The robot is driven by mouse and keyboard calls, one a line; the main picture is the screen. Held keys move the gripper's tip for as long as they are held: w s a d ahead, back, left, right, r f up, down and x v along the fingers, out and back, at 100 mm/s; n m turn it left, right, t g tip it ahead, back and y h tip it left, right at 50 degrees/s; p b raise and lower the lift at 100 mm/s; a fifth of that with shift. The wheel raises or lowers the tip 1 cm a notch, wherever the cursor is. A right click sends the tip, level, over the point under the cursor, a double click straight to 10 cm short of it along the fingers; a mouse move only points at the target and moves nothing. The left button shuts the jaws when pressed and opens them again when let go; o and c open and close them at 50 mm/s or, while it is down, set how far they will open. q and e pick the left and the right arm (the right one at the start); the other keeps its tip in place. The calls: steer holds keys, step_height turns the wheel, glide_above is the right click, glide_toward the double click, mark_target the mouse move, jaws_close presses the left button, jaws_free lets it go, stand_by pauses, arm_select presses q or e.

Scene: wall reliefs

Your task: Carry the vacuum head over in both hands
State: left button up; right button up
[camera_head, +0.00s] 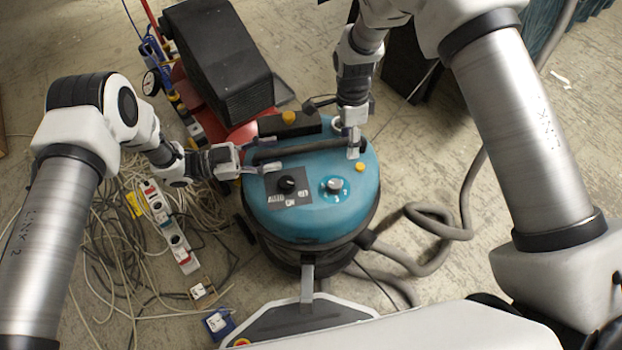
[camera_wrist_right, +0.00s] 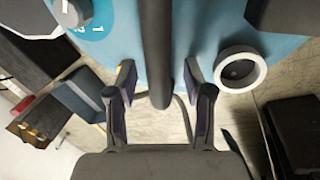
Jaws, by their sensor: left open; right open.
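The vacuum head (camera_head: 315,215) is a round teal lid with dials and a black bar handle (camera_head: 300,148) across its top. It sits on the dark drum of the vacuum. My right gripper (camera_head: 351,147) points down at the handle's right end and is open. In the right wrist view the handle (camera_wrist_right: 156,45) runs between the two fingers of my right gripper (camera_wrist_right: 161,88), with gaps on both sides. My left gripper (camera_head: 258,163) is open at the handle's left end. Whether its fingers touch the handle I cannot tell.
A red machine with a black box (camera_head: 215,60) stands close behind the vacuum. A grey hose (camera_head: 440,225) curls on the floor at right. White power strips (camera_head: 168,225) and tangled cables lie at left. Bare floor shows at far right.

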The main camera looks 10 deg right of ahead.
arm_select(q)
jaws_close()
arm_select(e)
jaws_close()
